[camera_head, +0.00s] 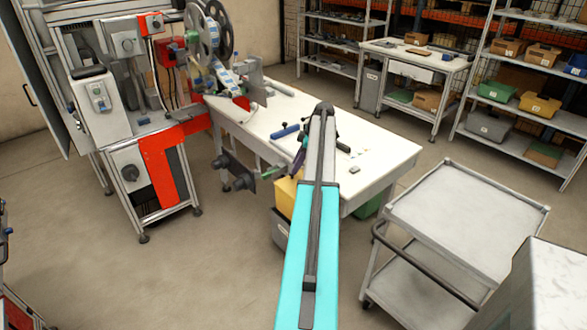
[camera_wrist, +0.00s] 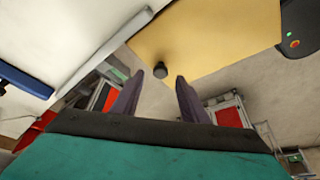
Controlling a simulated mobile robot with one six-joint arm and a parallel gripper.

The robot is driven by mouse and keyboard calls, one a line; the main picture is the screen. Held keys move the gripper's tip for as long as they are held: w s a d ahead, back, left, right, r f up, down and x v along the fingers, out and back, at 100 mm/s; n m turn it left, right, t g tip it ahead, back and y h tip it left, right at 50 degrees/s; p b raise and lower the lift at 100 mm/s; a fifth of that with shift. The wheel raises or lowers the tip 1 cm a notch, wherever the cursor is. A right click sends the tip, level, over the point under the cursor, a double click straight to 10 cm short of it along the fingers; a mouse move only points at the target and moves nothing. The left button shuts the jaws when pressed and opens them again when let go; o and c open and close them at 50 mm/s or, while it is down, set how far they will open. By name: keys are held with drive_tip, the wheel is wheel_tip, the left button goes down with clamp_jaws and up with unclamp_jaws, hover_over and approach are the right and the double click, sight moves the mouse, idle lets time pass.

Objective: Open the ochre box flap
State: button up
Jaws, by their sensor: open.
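The ochre box (camera_head: 285,196) shows in the head view under the front edge of the white worktable, partly hidden by my arm. In the wrist view a flat ochre panel (camera_wrist: 215,35), which looks like its flap, fills the upper middle. A small dark round knob (camera_wrist: 160,70) stands on it near its lower edge. My gripper (camera_wrist: 161,75) is open, its two dark fingers pointing at the panel. The knob appears between the fingertips; I cannot tell how far away it is or whether they touch. The fingers are not clear in the head view.
The white worktable (camera_head: 385,152) carries small tools and a blue roll-like item (camera_head: 285,131). A grey bin (camera_head: 281,232) is below the ochre box. A red-and-grey reel machine (camera_head: 165,160) stands left, a grey cart (camera_head: 465,205) right.

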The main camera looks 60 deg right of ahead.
drive_tip(key=shift+x, duration=1.45)
clamp_jaws()
drive_tip(key=shift+s, duration=0.1)
drive_tip(key=shift+a+r, duration=0.1)
